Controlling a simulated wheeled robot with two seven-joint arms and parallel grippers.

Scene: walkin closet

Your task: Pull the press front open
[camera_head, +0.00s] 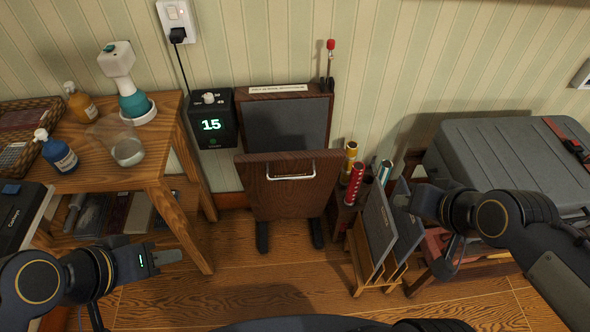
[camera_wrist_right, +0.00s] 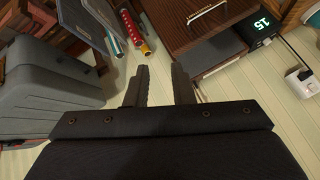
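The press (camera_head: 285,90) stands against the wall in the middle of the head view. Its wooden front (camera_head: 285,205) leans outward from the grey-padded back board (camera_head: 286,125), with a gap between them at the top. A metal handle (camera_head: 291,178) sits near the front's upper edge; it also shows in the right wrist view (camera_wrist_right: 208,12). My right gripper (camera_head: 401,201) is right of the press, apart from the handle. Its two fingers are spread and empty in the right wrist view (camera_wrist_right: 159,75). My left gripper (camera_head: 168,257) is low at the left, away from the press; its finger gap is not clear.
A wooden side table (camera_head: 165,160) with bottles and a steamer stands left. A black timer (camera_head: 212,118) showing 15 adjoins the press. Right of it are rolled tubes (camera_head: 354,185), a rack with grey boards (camera_head: 378,232) and a grey case (camera_head: 505,165). Floor before the press is clear.

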